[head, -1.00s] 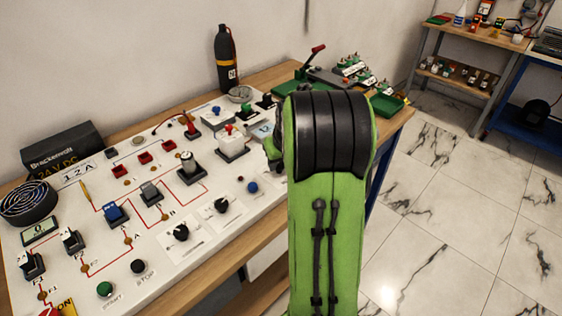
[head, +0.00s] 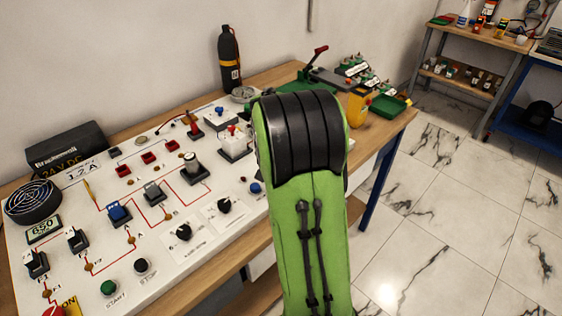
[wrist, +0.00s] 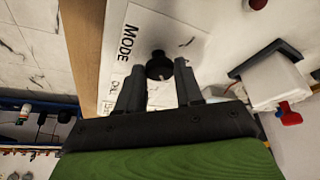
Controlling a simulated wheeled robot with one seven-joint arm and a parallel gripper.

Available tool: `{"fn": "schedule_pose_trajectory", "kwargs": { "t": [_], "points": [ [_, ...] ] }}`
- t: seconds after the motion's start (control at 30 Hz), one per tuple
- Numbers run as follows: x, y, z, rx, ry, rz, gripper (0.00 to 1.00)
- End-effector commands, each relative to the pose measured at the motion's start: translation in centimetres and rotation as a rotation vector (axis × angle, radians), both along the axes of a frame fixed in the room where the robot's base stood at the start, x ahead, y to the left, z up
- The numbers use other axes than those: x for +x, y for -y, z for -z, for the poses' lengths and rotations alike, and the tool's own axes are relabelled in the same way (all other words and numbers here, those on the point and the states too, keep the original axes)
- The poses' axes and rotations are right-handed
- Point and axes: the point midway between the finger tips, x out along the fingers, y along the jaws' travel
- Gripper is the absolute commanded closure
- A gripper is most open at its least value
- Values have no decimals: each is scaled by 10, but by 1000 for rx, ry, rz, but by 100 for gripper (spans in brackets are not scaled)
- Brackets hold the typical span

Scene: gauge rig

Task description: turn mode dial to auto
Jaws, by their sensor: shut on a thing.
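The mode dial (wrist: 159,66) is a round black knob on a white plate marked MODE (wrist: 128,42) in the wrist view. My gripper (wrist: 159,68) has one grey finger on each side of the knob and is shut on it. More lettering on the plate, near the left finger, is partly covered, so the dial's setting cannot be read. In the head view my green and black arm hides the gripper and the mode dial. Two other black dials (head: 184,232) (head: 224,205) show on the white panel (head: 205,260) left of my arm.
A white block with a red top (wrist: 285,90) stands right of the fingers in the wrist view. The panel holds several switches and buttons. A black bottle (head: 230,60), a yellow device (head: 360,105) and a green tray (head: 391,106) stand farther back. Floor is free at the right.

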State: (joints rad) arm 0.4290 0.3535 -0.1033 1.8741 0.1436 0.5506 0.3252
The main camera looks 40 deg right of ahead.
Motion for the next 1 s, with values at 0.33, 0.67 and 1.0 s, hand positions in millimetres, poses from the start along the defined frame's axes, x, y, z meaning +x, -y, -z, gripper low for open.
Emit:
{"fn": "schedule_pose_trajectory", "kwargs": {
  "t": [0.33, 0.67, 1.0],
  "points": [
    [0, 0, 0, 0, 1, 5, 95],
    [0, 0, 0, 0, 0, 4, 39],
    [-5, -8, -27, -2, 4, 3, 39]
  ]
}}
